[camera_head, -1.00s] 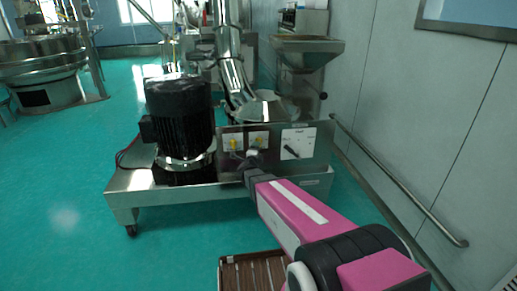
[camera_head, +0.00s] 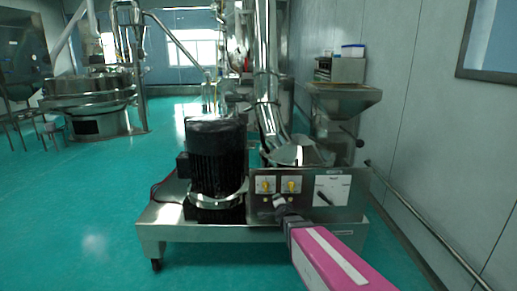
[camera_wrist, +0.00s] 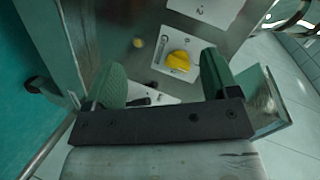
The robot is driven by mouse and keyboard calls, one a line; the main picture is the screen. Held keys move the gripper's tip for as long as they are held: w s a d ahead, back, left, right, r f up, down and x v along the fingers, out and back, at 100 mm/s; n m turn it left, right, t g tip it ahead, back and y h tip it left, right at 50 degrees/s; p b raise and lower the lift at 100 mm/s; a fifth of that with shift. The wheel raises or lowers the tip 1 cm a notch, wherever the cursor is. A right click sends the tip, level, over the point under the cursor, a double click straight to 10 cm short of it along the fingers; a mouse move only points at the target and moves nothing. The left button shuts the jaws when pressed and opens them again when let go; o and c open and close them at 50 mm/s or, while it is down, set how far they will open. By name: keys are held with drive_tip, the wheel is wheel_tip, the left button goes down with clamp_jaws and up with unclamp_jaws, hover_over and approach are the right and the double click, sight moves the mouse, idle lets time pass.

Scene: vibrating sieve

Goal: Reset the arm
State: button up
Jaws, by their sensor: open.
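My arm is the pink link low in the head view, reaching to the front of a steel machine. My gripper (camera_head: 280,203) is small there, close to the machine's control panel (camera_head: 345,209). In the wrist view my gripper (camera_wrist: 163,76) is open, its two green fingers apart with nothing between them. A yellow knob (camera_wrist: 178,60) on a white plate lies beyond the fingers, apart from them. The panel also carries two yellow knobs in the head view, a left one (camera_head: 265,186) and a right one (camera_head: 291,186), and a black lever switch (camera_head: 325,198).
A black motor (camera_head: 216,157) stands on the machine's wheeled steel base (camera_head: 195,232). A wall rail (camera_head: 425,228) runs along the right. A round sieve machine (camera_head: 90,95) stands far left. Green floor (camera_head: 80,215) is clear at the left.

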drive_tip(key=s+d+f+n+g, duration=0.1)
drive_tip(key=s+n+g, duration=0.3)
drive_tip(key=s, duration=0.4)
drive_tip(key=s+d+f+n+g, duration=0.2)
drive_tip(key=s+d+n+g, duration=0.2)
drive_tip(key=s, duration=0.4)
drive_tip(key=s+d+f+n+g, duration=0.1)
drive_tip(key=s+n+g, duration=0.3)
drive_tip(key=s, duration=0.5)
drive_tip(key=d+g, duration=0.1)
drive_tip(key=g, duration=0.1)
drive_tip(key=shift+d+f+n+g+h, duration=0.3)
drive_tip(key=shift+d+n, duration=0.05)
drive_tip(key=shift+n, duration=0.05)
